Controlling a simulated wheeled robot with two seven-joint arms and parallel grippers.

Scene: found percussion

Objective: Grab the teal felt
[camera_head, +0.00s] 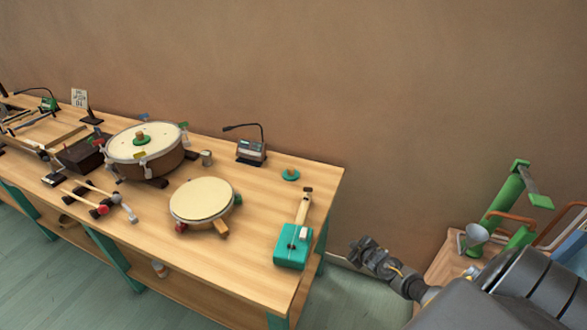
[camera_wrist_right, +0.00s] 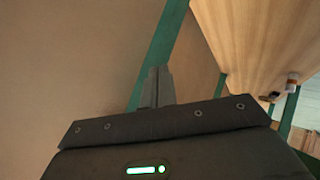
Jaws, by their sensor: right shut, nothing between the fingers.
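My right gripper (camera_head: 357,248) is off the table's right end, apart from the disc, shut and empty. Its closed fingers show in the right wrist view (camera_wrist_right: 157,87), beside a green table leg. The disc does not show there. My left gripper is not in view.
The wooden table (camera_head: 260,200) holds a large drum (camera_head: 170,160), a smaller drum (camera_head: 201,201), a teal block with a wooden neck (camera_head: 292,247), and a small device with a bent stalk (camera_head: 250,150). A green stand (camera_head: 507,195) is at the far right.

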